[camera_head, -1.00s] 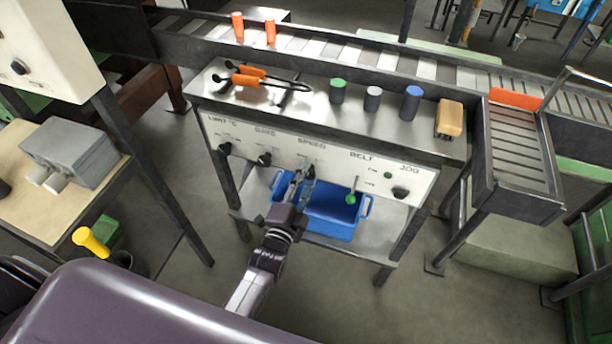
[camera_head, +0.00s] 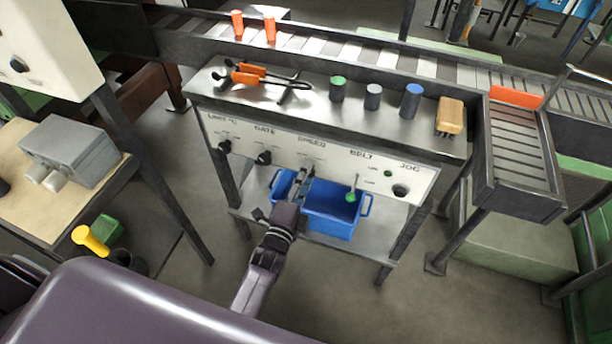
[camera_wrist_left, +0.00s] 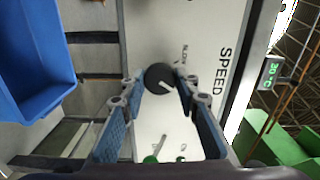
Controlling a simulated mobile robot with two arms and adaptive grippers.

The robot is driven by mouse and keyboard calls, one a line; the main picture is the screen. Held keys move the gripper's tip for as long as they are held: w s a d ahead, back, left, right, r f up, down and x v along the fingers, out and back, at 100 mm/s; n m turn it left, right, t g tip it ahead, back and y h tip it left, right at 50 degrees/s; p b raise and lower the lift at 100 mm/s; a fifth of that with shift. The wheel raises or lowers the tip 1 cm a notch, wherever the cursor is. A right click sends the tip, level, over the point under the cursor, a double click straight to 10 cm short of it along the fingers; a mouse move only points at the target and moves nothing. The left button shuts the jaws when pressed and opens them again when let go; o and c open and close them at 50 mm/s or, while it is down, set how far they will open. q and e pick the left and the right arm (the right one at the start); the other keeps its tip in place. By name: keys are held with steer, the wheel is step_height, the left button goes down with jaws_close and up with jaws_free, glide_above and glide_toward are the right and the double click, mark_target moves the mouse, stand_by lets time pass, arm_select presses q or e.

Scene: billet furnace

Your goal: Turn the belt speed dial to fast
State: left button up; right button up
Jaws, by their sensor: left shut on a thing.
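The speed dial (camera_wrist_left: 159,78) is a round black knob with a white pointer mark, on the pale front panel (camera_head: 330,165) under the word SPEED. In the left wrist view its pointer slants toward the lower right, and a small SLOW label stands near it. My left gripper (camera_head: 306,172) reaches up to the panel and is shut on the dial; in the left wrist view the gripper (camera_wrist_left: 160,88) has one fingertip on each side of the knob. In the head view the fingers largely hide the dial. My right gripper is not in view.
Other black knobs stand left of the dial, the gate knob (camera_head: 263,158) nearest. The belt lever with a green ball (camera_head: 351,197) and the jog knob (camera_head: 400,191) are to the right. A blue bin (camera_head: 332,222) sits on the shelf below the panel.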

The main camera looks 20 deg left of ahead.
arm_select(q)
steer(key=o, duration=1.2)
steer(key=shift+c, duration=0.2)
steer(key=s, duration=0.7)
steer(key=shift+s, duration=0.25)
steer(key=shift+a+f, duration=0.1)
steer(key=s+f+n+g, duration=0.3)
steer(key=s+f, duration=0.2)
steer(key=f, duration=0.5)
steer(key=s+d+f+n+g, duration=0.1)
steer(key=s+f+n+g, duration=0.15)
steer(key=s+f, duration=0.55)
steer(key=s+f+n+g, duration=0.3)
steer(key=f+g, duration=0.1)
steer(key=f, duration=0.8)
steer(key=s+a+f+n+g, duration=0.2)
steer(key=s+f, duration=0.2)
steer(key=s, duration=0.4)
steer(key=s+a+f+n+g, duration=0.2)
steer(key=s+f+g, duration=0.1)
steer(key=s, duration=0.6)
steer(key=s+a+f+n+g, duration=0.2)
steer(key=s+f, duration=0.4)
steer(key=s, duration=0.3)
steer(key=shift+s+a+n+y, duration=0.2)
steer(key=shift+a+n+y, duration=0.15)
steer(key=shift+a, duration=0.25)
